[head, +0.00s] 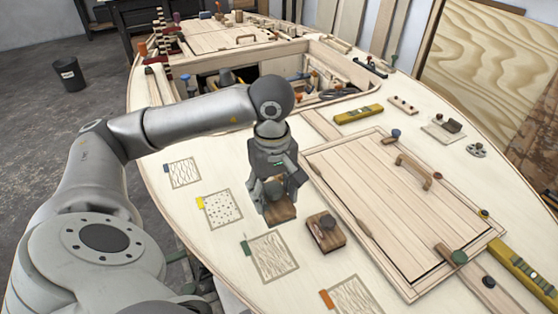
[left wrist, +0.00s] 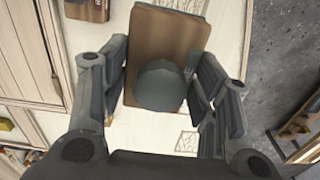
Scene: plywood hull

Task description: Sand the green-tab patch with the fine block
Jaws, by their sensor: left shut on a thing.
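The green-tab patch (head: 272,257) is a framed square of wavy lines on the pale deck, with its green tab (head: 247,248) at the upper left. My left gripper (head: 276,186) points down and is shut on a brown sanding block (head: 281,213) by its rounded grey-green knob (left wrist: 160,86). The block's wooden body (left wrist: 168,42) shows between the fingers in the left wrist view. The held block is just beyond the green-tab patch; whether it touches the deck is unclear. No grade mark is readable on it. My right gripper is out of view.
A second knobbed block (head: 326,230) stands right of the held one. Yellow-tab (head: 222,209), blue-tab (head: 183,173) and orange-tab (head: 352,296) patches lie around. A planked hatch (head: 380,200) with a handle lies to the right. A yellow level (head: 358,115) lies beyond.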

